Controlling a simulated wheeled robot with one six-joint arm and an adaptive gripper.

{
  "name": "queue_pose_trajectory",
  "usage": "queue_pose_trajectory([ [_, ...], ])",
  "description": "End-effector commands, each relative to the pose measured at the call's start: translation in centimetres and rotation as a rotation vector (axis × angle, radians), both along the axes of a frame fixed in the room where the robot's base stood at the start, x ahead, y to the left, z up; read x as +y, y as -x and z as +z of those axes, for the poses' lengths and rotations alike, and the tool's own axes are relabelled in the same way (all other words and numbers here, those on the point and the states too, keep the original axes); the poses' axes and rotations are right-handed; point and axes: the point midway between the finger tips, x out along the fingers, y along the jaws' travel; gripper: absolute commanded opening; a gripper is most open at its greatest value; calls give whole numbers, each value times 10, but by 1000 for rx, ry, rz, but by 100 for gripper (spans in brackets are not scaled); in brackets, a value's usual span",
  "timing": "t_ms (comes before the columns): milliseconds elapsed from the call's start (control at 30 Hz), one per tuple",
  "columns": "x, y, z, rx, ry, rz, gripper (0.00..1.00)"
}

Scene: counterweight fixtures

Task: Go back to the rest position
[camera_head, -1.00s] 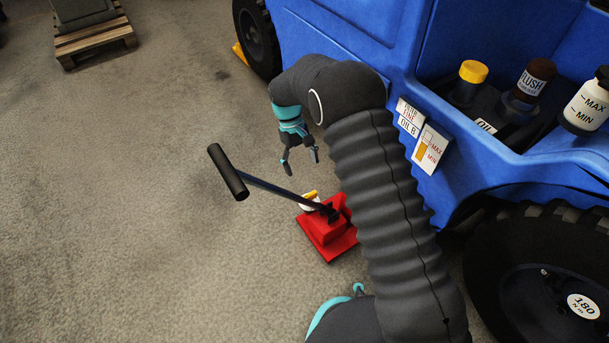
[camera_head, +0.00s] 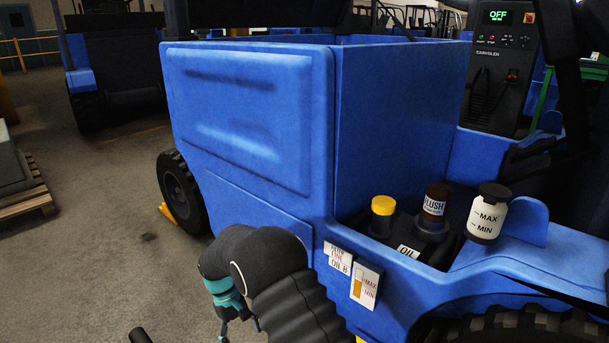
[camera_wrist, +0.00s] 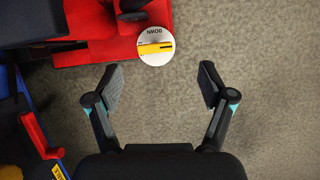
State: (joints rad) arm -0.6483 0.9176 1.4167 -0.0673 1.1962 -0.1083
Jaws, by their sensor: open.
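My gripper (camera_wrist: 161,88) is open and empty in the wrist view, with bare floor between its fingers. In the head view my arm comes up at the lower middle beside the blue vehicle (camera_head: 250,100), and my gripper (camera_head: 240,328) is partly cut off at the bottom edge. In the wrist view a red jack-like base (camera_wrist: 95,65) with a white round plate (camera_wrist: 156,48) marked DOWN, carrying a yellow bar, lies just beyond the fingertips, apart from them.
A yellow-capped bottle (camera_head: 382,217), a FLUSH bottle (camera_head: 434,212) and a MAX/MIN reservoir (camera_head: 487,214) stand in the vehicle's bay. A control panel (camera_head: 503,70) reads OFF. A pallet (camera_head: 27,195) stands at left.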

Motion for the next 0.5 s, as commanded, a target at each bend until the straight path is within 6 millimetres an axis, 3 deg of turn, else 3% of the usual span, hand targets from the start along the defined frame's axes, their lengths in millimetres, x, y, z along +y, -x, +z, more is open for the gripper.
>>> queue_pose_trajectory([
  [267,-38,25,54,-43,-35,-77,81],
  [500,-87,42,126,-118,-88,-176,81],
])
